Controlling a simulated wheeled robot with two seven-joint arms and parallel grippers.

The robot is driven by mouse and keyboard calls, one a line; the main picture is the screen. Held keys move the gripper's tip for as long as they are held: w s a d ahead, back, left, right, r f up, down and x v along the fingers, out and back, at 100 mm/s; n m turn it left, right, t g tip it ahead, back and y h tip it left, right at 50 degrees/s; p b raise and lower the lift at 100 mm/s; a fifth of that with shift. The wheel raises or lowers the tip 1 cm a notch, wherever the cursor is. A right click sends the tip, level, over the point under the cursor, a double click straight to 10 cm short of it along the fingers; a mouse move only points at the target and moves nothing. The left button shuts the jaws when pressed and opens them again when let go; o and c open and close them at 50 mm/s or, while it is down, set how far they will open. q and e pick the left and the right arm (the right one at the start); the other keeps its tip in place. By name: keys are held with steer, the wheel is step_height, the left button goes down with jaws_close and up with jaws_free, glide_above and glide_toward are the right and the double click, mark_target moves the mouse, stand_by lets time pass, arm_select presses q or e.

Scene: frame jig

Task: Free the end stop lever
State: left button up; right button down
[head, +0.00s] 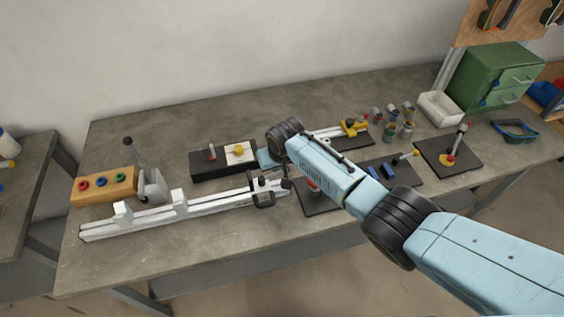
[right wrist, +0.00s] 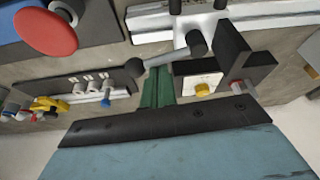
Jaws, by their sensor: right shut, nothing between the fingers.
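The long white rail (head: 190,211) lies along the front of the bench, with a dark end stop (head: 263,197) at its right end. In the right wrist view a grey lever (right wrist: 167,56) with a black knob lies slantwise beside the white rail (right wrist: 180,25). My right gripper (head: 268,160) is over the bench just behind the end stop. Its shut, empty green fingers (right wrist: 158,85) point at the lever, close below it in the wrist view. I cannot tell whether they touch. My left gripper is out of view.
A black tray (head: 208,169) with a yellow knob stands behind the rail. A red button (right wrist: 47,27) on a dark plate is close to the lever's knob side. A grey toggle clamp (head: 150,187) stands near the rail's left part. The bench's back left is clear.

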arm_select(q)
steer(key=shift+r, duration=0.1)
arm_select(e)
steer(key=shift+s+d+f, duration=0.1)
steer(key=shift+s, duration=0.05)
stand_by(0.4)
steer(key=w+a+b, duration=0.1)
steer(key=w+b, duration=0.2)
steer(key=w, duration=0.1)
arm_select(q)
steer(key=p, duration=0.3)
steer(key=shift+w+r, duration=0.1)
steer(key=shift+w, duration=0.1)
arm_select(e)
steer(key=a+v, duration=0.1)
steer(key=v, duration=0.9)
steer(key=shift+d+r, duration=0.3)
steer(key=shift+r, duration=0.15)
steer(key=shift+s, duration=0.15)
